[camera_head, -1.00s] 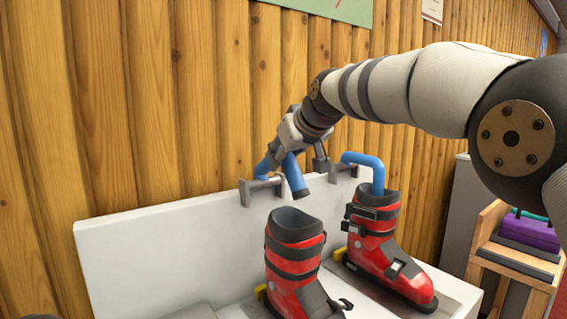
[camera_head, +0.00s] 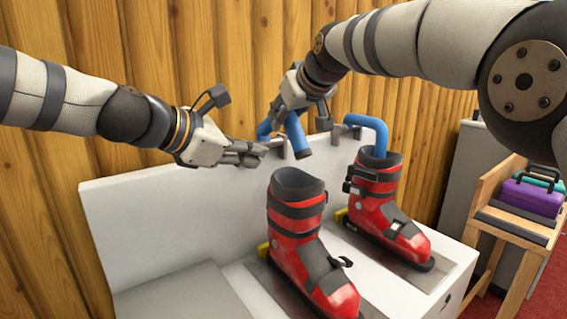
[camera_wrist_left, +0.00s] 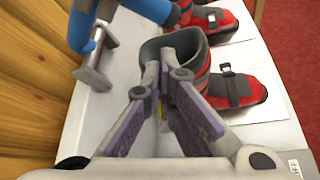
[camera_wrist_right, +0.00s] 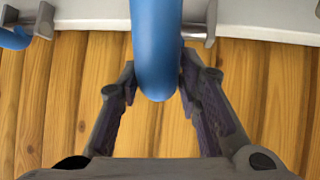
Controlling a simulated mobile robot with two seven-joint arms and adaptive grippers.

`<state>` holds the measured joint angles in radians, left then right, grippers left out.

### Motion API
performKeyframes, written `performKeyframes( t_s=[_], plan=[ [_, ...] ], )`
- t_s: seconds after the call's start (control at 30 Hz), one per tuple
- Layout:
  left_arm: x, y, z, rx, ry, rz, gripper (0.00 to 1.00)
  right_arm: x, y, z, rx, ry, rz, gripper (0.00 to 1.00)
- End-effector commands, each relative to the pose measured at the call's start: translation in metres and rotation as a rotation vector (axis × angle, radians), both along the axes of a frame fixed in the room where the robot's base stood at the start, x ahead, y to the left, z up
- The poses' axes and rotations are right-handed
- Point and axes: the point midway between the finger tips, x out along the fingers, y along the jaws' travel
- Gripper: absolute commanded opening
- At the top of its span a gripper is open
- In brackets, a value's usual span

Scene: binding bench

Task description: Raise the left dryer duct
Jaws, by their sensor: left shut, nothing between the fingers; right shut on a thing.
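The left dryer duct (camera_head: 296,135) is a bent blue tube. Its dark lower end hangs just above the open top of the left red boot (camera_head: 297,228), apart from it. My right gripper (camera_wrist_right: 158,82) is shut on this duct, with one finger on each side of the tube. My left gripper (camera_head: 262,151) is shut and empty, beside the duct bracket (camera_head: 278,147) and to the left of the duct's end. In the left wrist view the left duct (camera_wrist_left: 82,30) shows at the upper left, and the boot's rim (camera_wrist_left: 150,50) lies beyond the fingers.
The right blue duct (camera_head: 370,122) bends down into the right red boot (camera_head: 380,200). The white dryer's back panel (camera_head: 130,205) stands before a wooden wall. A wooden stand (camera_head: 480,222) with a purple case (camera_head: 530,198) is at the right. The dryer's left side is clear.

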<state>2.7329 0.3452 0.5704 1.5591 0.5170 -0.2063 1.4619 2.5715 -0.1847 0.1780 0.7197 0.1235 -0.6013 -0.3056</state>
Motion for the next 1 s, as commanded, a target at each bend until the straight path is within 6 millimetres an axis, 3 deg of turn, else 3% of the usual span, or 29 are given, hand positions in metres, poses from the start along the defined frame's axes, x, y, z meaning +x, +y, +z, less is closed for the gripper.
performKeyframes(
  t_s=[0.5,1.0],
  plan=[
    [0.055,-0.053,-0.037,-0.005,0.002,0.005,0.00,0.002,-0.005,0.004,0.001,-0.010,-0.010,0.00],
    [0.063,-0.062,-0.042,-0.005,0.003,0.004,0.00,0.002,-0.006,0.004,0.001,-0.010,-0.011,0.00]
  ],
)
